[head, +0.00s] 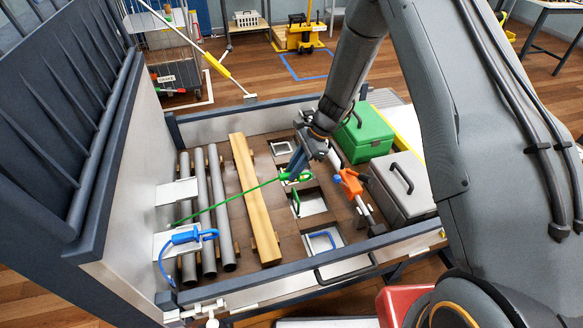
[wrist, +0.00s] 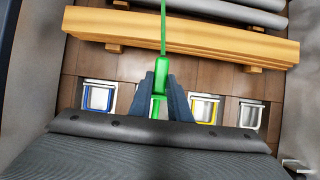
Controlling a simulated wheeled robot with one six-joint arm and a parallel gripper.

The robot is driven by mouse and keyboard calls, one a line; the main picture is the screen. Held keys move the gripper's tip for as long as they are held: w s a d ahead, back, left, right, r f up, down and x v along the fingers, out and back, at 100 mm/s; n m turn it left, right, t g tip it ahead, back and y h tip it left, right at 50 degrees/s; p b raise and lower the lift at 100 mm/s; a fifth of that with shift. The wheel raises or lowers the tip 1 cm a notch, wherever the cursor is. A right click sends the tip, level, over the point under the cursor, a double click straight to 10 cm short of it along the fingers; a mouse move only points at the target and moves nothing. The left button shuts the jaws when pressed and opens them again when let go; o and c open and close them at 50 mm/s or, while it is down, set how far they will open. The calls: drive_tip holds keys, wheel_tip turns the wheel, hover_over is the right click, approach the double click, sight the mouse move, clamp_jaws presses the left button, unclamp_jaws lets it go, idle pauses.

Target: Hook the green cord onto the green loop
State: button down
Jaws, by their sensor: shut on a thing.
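The green cord (head: 235,199) runs taut from the left wall to my gripper (head: 296,166). In the wrist view the cord (wrist: 163,30) ends in a green hook piece (wrist: 160,72) between my finger pads, and my gripper (wrist: 161,78) is shut on it. The green loop (head: 296,203) stands on a pale plate in the floor, nearer the camera than my gripper in the head view. My gripper is above the row of loops. In the wrist view my fingers largely hide the middle plate, and whether the hook touches any loop cannot be told.
A blue loop (wrist: 98,97), yellow loop (wrist: 204,107) and white loop (wrist: 249,115) share the row. A wooden beam (head: 254,195) and grey pipes (head: 217,210) lie left. A green box (head: 365,132), grey box (head: 402,185) and orange tool (head: 350,184) lie right. A blue hook (head: 195,235) rests at the wall.

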drive_tip(key=shift+w+d+f+b, duration=0.15)
drive_tip(key=shift+f+b, duration=0.1)
drive_tip(key=shift+f, duration=0.3)
drive_tip(key=shift+s+d+f+b, duration=0.1)
drive_tip(key=shift+f+b, duration=0.2)
drive_tip(key=shift+f, duration=0.2)
drive_tip(key=shift+w+d+f+b, duration=0.15)
drive_tip(key=shift+f+b, duration=0.1)
drive_tip(key=shift+f, duration=0.3)
drive_tip(key=shift+f+b, duration=1.4)
drive_tip(key=shift+f, duration=1)
drive_tip(key=shift+s+a, duration=0.2)
drive_tip(key=shift+a, duration=0.15)
drive_tip(key=shift+s+a, duration=0.15)
drive_tip(key=shift+a, duration=0.4)
drive_tip(key=shift+s+a, duration=0.15)
drive_tip(key=shift+a, duration=0.35)
drive_tip(key=shift+a, duration=0.2)
drive_tip(key=shift+s+a, duration=0.25)
drive_tip(key=shift+a, duration=0.4)
drive_tip(key=c, duration=1.6)
unclamp_jaws()
